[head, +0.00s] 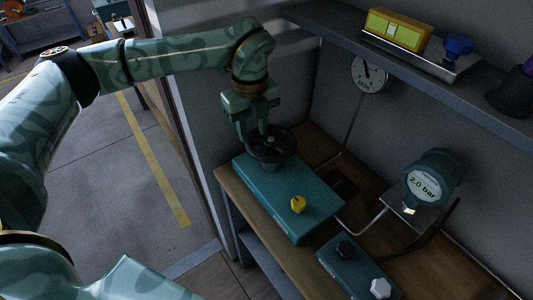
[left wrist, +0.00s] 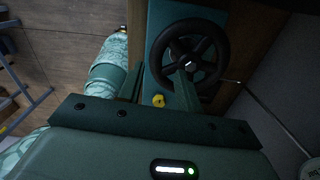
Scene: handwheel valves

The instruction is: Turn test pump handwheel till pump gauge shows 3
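The handwheel (head: 271,146) is black with spokes and sits on the far end of the teal pump box (head: 290,194). My left gripper (head: 264,135) comes down over it from above, and its fingers partly hide the wheel. In the left wrist view, the fingertips (left wrist: 160,76) stand apart at the near part of the handwheel (left wrist: 163,42), with a gap between them; contact with the rim cannot be told. A teal digital gauge (head: 426,187) reads 2.0 bar. A round white dial gauge (head: 369,73) is on the wall, its reading too small to tell. My right gripper is not in view.
A yellow knob (head: 298,205) is on the pump box. A smaller teal box (head: 345,268) with a black and a white knob stands at the front. A shelf (head: 440,76) above holds a yellow device (head: 397,31) and a blue knob (head: 458,46). Open floor lies left.

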